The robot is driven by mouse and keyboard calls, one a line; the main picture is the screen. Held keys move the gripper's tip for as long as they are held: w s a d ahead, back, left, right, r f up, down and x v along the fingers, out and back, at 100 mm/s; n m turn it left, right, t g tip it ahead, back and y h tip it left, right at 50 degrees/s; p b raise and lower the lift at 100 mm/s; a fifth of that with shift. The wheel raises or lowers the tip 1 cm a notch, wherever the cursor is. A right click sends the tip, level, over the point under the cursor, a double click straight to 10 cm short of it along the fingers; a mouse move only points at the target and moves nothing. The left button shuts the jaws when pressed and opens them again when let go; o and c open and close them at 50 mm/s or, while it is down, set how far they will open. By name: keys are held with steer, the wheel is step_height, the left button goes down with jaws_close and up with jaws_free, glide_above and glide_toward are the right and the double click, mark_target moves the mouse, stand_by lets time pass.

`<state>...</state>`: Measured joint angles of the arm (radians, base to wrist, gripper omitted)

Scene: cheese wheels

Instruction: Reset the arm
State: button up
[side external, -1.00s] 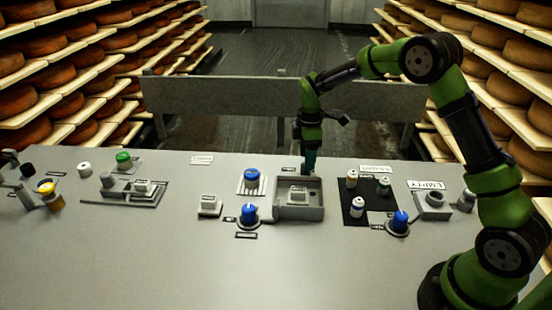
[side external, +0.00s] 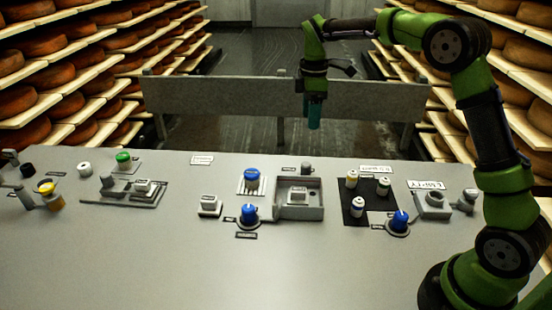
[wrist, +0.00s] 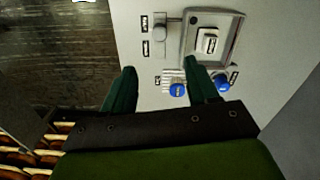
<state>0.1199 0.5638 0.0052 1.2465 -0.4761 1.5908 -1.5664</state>
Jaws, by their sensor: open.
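My gripper (side external: 314,115) is raised well above the back edge of the grey table, pointing down. In the wrist view its two dark green fingers (wrist: 160,88) are spread apart with nothing between them. Below it in the side view is a grey square tray (side external: 318,212) holding a small pale block (side external: 298,197). The tray and block also show beyond the fingers in the wrist view, with two blue-topped items near them. The gripper touches nothing.
The grey table (side external: 150,260) holds blue knobs (side external: 249,212), a black mat (side external: 349,216) with several small jars, an "EMPTY" label (side external: 426,185) and a green-topped item (side external: 123,157). A grey rail (side external: 220,97) runs behind. Cheese shelves line both sides. The front table area is clear.

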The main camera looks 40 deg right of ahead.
steer(key=s+a+r+m+t, duration=0.2)
steer(key=s+m, duration=0.3)
steer(key=s, duration=0.3)
steer(key=s+a+r+m+t+y, duration=0.1)
steer(key=s+a+m, duration=0.3)
steer(key=s, duration=0.5)
steer(key=s+a+r+m+t+y, duration=0.1)
steer(key=s+a+r+m+t, duration=0.1)
steer(key=s+m, duration=0.4)
steer(key=s+a+t, duration=0.1)
steer(key=s+t, duration=0.1)
steer(key=shift+s+r, duration=0.4)
steer(key=shift+o, duration=0.2)
